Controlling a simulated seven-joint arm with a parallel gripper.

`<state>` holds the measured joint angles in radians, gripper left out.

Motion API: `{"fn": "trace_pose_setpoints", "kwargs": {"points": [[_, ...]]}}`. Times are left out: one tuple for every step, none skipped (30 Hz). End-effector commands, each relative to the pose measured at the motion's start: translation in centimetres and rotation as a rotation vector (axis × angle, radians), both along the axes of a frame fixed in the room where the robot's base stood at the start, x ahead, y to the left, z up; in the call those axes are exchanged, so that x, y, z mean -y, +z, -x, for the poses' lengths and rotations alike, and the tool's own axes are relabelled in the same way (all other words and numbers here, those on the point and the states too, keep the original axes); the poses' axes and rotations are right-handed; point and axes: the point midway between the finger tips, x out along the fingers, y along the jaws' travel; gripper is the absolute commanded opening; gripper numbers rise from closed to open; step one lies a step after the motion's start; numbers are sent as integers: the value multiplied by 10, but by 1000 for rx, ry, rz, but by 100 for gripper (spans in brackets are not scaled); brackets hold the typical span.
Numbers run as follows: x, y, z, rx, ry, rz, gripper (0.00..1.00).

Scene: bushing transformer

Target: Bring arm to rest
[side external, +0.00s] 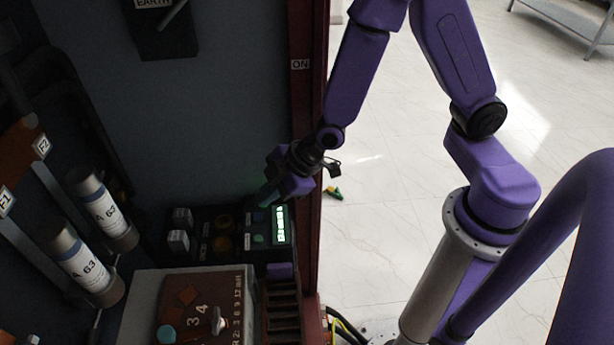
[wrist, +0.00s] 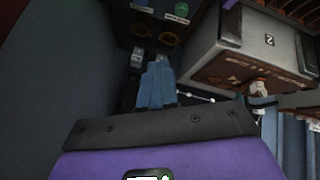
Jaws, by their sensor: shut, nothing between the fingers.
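My gripper (side external: 272,193) is inside the cabinet, close to the small control panel with the lit green display (side external: 280,225). Its fingers are shut together with nothing between them. In the wrist view the closed blue fingers (wrist: 157,84) point toward the panel's switches and round buttons. I cannot tell whether the fingertips touch the panel. My purple arm reaches in from the right past the cabinet's red door frame.
The red frame edge (side external: 312,150) stands close beside my wrist. Two labelled cylinders (side external: 105,212) are at the left. A box with a brown face (side external: 195,305) sits below the panel. The tiled floor (side external: 385,220) at the right is mostly open.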

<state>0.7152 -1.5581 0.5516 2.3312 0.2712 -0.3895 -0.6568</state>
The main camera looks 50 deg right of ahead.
Motion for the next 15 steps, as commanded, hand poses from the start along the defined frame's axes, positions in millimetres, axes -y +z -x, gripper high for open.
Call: {"fn": "trace_pose_setpoints", "kwargs": {"points": [[-2, 15, 16, -47, 8, -11, 0], [-2, 21, 25, -81, 12, -9, 0], [-1, 29, 39, -124, 15, -5, 0], [1, 35, 48, -155, 16, 0, 0], [4, 41, 58, -185, 17, 6, 0], [8, 48, 72, -224, 18, 20, 0], [11, 54, 82, -251, 17, 29, 0], [16, 60, 91, -277, 16, 41, 0], [23, 67, 104, -311, 15, 61, 0], [28, 73, 114, -335, 12, 76, 0], [34, 78, 123, -357, 9, 92, 0], [43, 85, 135, -384, 1, 115, 0], [51, 90, 144, -403, -4, 134, 0], [59, 95, 153, -421, -10, 155, 0], [69, 101, 163, -440, -21, 181, 0]]}}
